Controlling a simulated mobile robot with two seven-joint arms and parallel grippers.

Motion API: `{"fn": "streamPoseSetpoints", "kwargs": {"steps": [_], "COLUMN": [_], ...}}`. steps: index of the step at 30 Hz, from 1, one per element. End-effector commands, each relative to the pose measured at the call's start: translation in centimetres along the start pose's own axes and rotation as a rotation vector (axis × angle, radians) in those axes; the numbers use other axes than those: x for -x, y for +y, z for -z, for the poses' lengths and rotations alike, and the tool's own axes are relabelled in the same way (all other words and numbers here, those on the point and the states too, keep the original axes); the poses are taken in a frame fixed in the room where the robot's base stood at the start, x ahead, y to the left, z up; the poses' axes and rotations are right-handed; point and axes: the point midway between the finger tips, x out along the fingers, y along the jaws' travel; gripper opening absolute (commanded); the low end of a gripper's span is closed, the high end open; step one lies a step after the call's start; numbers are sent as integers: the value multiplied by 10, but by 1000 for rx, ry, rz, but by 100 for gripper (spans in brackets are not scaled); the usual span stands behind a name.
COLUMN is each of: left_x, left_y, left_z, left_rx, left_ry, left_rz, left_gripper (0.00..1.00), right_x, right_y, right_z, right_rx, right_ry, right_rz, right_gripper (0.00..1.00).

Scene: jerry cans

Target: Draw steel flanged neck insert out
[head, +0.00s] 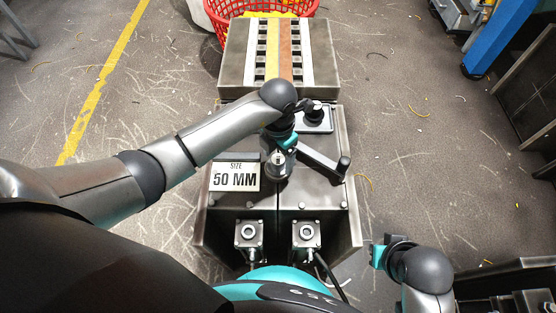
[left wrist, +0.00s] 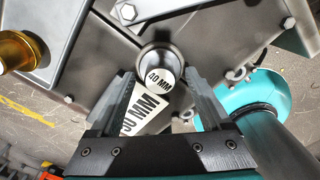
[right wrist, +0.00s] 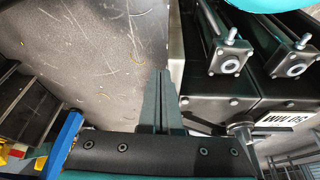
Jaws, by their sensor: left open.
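The steel insert (left wrist: 160,78) shows in the left wrist view as a round steel top marked "40 MM", set in the dark machine top. A round metal collar surrounds it. My left gripper (left wrist: 161,90) is open, with one finger on each side of the insert; I cannot tell whether they touch it. In the head view my left gripper (head: 280,165) points down over the machine top and mostly hides the insert. My right gripper (head: 383,252) is low at the right of the machine; in the right wrist view its fingers (right wrist: 161,75) are together and empty.
The "SIZE 50 MM" plate (head: 235,178) lies left of my left gripper. A black lever (head: 322,162) is close at its right. A slotted steel block (head: 322,55) and a red basket (head: 222,22) stand behind. Open floor (head: 420,150) lies to the right.

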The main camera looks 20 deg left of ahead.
Motion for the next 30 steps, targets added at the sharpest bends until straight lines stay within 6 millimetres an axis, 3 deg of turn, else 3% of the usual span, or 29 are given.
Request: {"fn": "streamPoseSetpoints", "kwargs": {"steps": [6, 16, 30], "left_x": [-10, -11, -11], "left_y": [0, 0, 0], "left_z": [0, 0, 0], "left_rx": [0, 0, 0], "left_ry": [1, 0, 0], "left_rz": [0, 0, 0], "left_gripper": [81, 81, 28], "right_x": [9, 11, 11], "right_y": [0, 1, 1], "right_z": [4, 5, 5], "right_rx": [-1, -1, -1], "right_ry": [15, 16, 16], "right_rz": [-1, -1, -2], "right_gripper": [0, 0, 0]}}
